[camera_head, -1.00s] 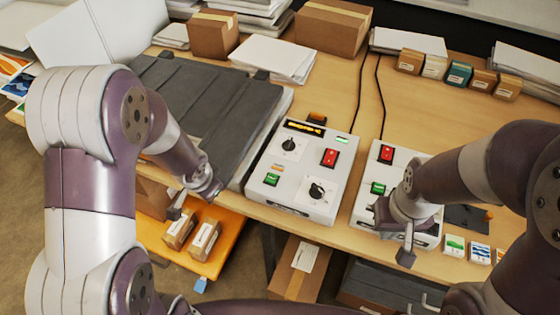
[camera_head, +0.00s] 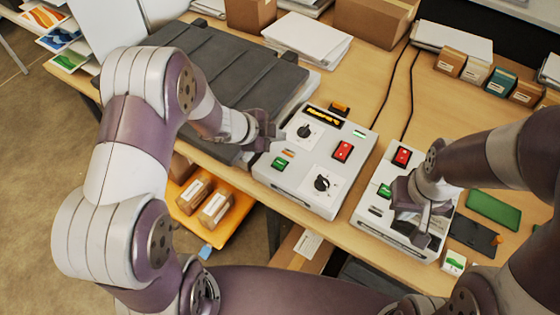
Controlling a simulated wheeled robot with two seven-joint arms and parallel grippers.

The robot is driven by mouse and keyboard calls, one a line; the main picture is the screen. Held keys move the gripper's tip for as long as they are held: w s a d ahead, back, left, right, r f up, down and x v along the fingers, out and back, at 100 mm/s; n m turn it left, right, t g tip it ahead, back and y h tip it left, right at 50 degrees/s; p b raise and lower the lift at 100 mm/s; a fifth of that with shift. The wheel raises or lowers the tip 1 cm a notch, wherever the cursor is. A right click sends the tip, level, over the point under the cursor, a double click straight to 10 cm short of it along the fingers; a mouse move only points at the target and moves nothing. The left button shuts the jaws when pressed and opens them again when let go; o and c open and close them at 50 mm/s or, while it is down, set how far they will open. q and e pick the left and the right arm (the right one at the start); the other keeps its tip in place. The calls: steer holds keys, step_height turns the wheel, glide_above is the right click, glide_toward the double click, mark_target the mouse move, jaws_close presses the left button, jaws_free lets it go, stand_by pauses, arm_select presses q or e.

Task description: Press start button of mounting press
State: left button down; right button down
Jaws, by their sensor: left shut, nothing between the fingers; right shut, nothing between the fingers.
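A white control box (camera_head: 290,192) stands beside a dark grey slab-like press (camera_head: 215,68). The box has an amber display (camera_head: 323,115), two black dials, a red rocker switch (camera_head: 342,151) and a green button (camera_head: 280,163). My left gripper (camera_head: 277,134) is shut and empty, at the box's upper left edge, beyond the green button; I cannot tell whether it touches. A second white box (camera_head: 375,219) stands to the right, with a red switch (camera_head: 402,157) and a green button (camera_head: 384,191). My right gripper (camera_head: 426,238) is shut and empty over its front part, hiding some of its top.
Cardboard boxes (camera_head: 372,28) and stacked white sheets (camera_head: 306,40) stand at the back. Small cartons (camera_head: 475,71) line the back right. A green card (camera_head: 493,211) and a dark pad (camera_head: 473,236) lie right of the second box. An orange tray (camera_head: 190,224) with cartons sits below the table edge.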

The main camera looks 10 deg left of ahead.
arm_select(q)
steer(key=b, duration=0.8)
glide_above(277, 164)
step_height(277, 164, down, 8)
steer(key=shift+d+r, duration=0.1)
steer(key=shift+s+f, duration=0.1)
steer(key=shift+f, duration=0.4)
stand_by(1.0)
steer(key=shift+f+b, duration=0.35)
steer(key=shift+f, duration=0.05)
steer(key=shift+f+b, duration=0.35)
steer(key=shift+f, duration=0.1)
stand_by(0.5)
steer(key=shift+r, duration=0.15)
steer(key=shift+r+p, duration=0.75)
steer(key=shift+p, duration=0.2)
